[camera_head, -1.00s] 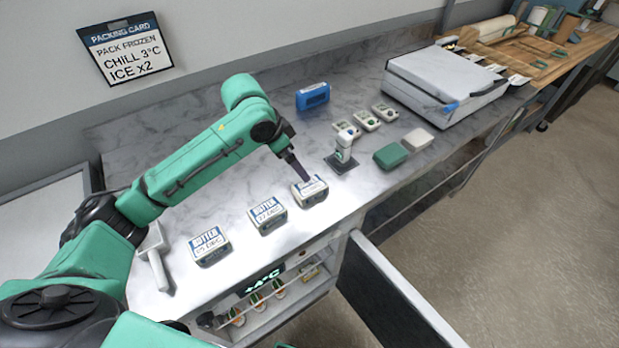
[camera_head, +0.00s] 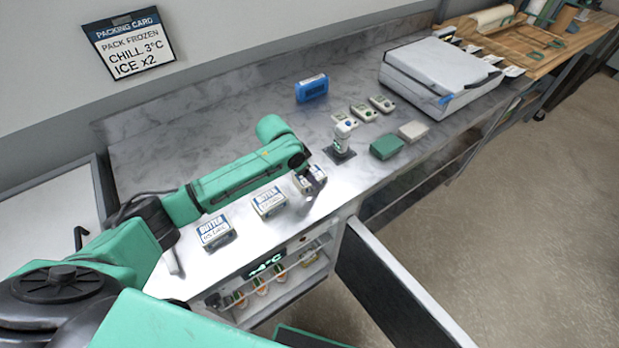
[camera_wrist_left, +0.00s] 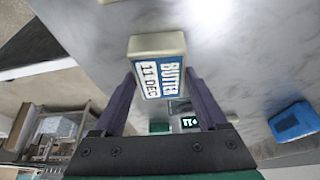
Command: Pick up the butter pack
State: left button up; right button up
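Three butter packs with blue-and-white labels stand in a row near the front edge of the counter. The rightmost butter pack (camera_head: 309,177) is partly hidden by my left gripper (camera_head: 312,190), which is down at it. In the left wrist view, this butter pack (camera_wrist_left: 157,62) reads "BUTTER 11 DEC" and lies between the tips of the two spread fingers (camera_wrist_left: 160,78). I cannot tell whether the fingers touch its sides. The middle butter pack (camera_head: 268,200) and the left butter pack (camera_head: 214,232) stand free. My right gripper is not in view.
A small scanner on a stand (camera_head: 342,140) is just behind and right of the rightmost pack. A blue box (camera_head: 311,88), a green box (camera_head: 387,147) and a white case (camera_head: 440,75) are further off. Below, an open door (camera_head: 400,290) stands beside a lit fridge (camera_head: 268,277).

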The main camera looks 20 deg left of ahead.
pick_arm(q)
jog(key=c, duration=0.4)
jog(key=shift+r, duration=0.1)
